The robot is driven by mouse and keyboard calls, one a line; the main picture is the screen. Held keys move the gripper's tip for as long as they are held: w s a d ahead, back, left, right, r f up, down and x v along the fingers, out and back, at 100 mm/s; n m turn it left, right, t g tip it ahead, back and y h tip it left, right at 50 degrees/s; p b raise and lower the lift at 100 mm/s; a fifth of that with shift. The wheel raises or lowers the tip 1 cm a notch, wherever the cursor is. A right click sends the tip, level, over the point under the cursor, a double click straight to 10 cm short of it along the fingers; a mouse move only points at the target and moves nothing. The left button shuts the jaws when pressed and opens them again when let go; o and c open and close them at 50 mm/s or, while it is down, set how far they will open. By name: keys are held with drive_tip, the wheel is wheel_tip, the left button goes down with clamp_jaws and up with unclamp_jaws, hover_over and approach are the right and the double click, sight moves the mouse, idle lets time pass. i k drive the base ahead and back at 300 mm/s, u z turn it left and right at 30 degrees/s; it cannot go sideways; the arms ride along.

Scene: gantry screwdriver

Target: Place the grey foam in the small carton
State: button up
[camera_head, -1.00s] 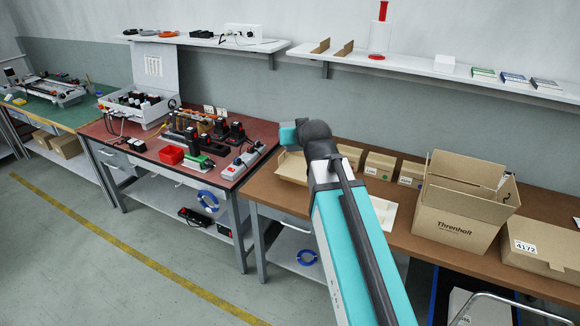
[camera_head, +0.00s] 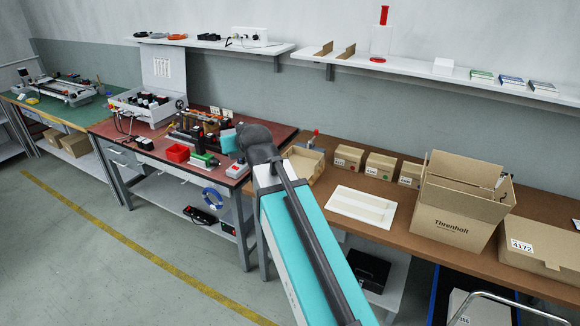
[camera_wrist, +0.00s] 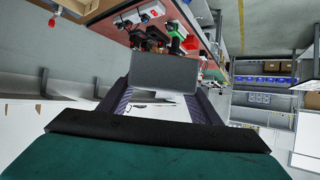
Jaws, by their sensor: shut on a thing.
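My gripper (camera_wrist: 162,88) is shut on the grey foam (camera_wrist: 165,74), a flat grey block held across both fingertips in the wrist view. In the head view, my arm reaches up toward the gap between the red and brown benches, and it hides the gripper and the foam. A small open carton (camera_head: 306,161) stands at the left end of the brown bench, just right of my arm and partly hidden by it. Small labelled cartons (camera_head: 380,165) stand to its right, along the back.
A large open Threnholt carton (camera_head: 455,215) and a carton labelled 4172 (camera_head: 545,257) stand on the right of the brown bench (camera_head: 400,238). A white tray (camera_head: 362,206) lies near its front edge. A shelf (camera_head: 400,68) runs above. The red bench (camera_head: 125,127) holds tools.

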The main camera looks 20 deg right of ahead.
sight(303, 164)
drive_tip(key=u, duration=0.25)
drive_tip(key=i, duration=1.35)
drive_tip(key=u, duration=0.05)
